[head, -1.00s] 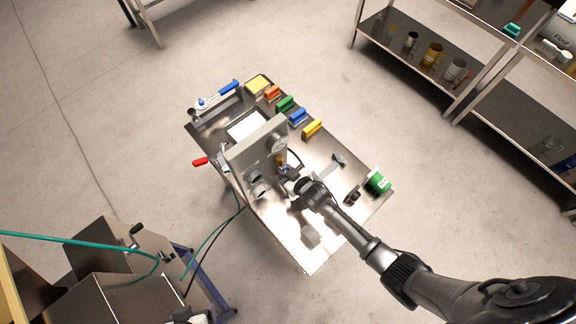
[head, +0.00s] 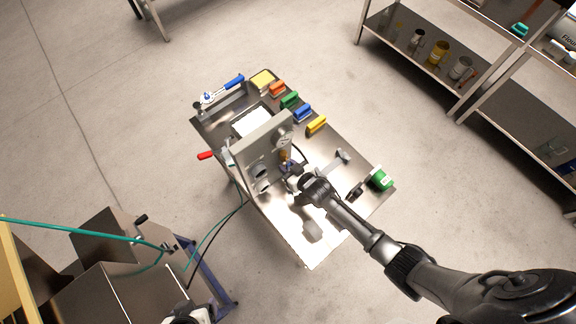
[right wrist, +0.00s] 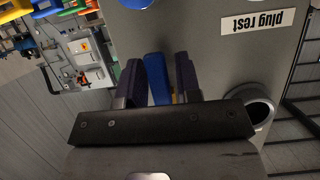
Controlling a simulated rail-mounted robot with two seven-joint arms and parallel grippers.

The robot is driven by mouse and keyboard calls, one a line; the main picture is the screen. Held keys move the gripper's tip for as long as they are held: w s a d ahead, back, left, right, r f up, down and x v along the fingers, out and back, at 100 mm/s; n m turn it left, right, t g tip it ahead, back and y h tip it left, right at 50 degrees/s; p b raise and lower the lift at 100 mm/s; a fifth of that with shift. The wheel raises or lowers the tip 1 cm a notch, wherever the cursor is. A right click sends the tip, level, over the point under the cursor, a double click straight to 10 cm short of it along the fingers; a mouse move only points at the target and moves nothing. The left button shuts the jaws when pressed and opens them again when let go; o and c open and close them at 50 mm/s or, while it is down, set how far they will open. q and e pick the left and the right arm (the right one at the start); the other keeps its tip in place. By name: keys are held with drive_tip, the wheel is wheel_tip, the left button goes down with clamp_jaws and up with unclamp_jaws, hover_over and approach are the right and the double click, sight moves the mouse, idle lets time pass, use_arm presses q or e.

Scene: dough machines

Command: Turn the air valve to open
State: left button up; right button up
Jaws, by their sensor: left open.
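The air valve's blue handle (right wrist: 158,80) stands upright between the two fingers of my right gripper (right wrist: 160,85) in the right wrist view. The fingers are close on both sides of it; I cannot tell whether they press on it. In the head view my right gripper (head: 298,184) is at the front of the grey upright panel (head: 250,155), with the brass and blue valve (head: 286,160) at its tip, partly hidden. My left gripper (head: 190,316) is only partly visible at the bottom edge, open and away from the panel.
The panel stands on a steel table (head: 305,245). Several coloured blocks line its far edge, and a green container (head: 380,179) sits at its right corner. A "plug rest" label (right wrist: 258,22) and round socket (right wrist: 260,108) are beside the valve. Shelves (head: 480,75) stand at upper right.

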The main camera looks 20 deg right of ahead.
drive_tip(key=shift+o, duration=1)
drive_tip(key=shift+s, duration=0.1)
drive_tip(key=shift+s+d+r, duration=0.15)
drive_tip(key=shift+s, duration=0.2)
drive_tip(key=v, duration=1.2)
drive_tip(key=shift+s+r, duration=0.25)
drive_tip(key=shift+s, duration=0.05)
drive_tip(key=shift+d, duration=0.1)
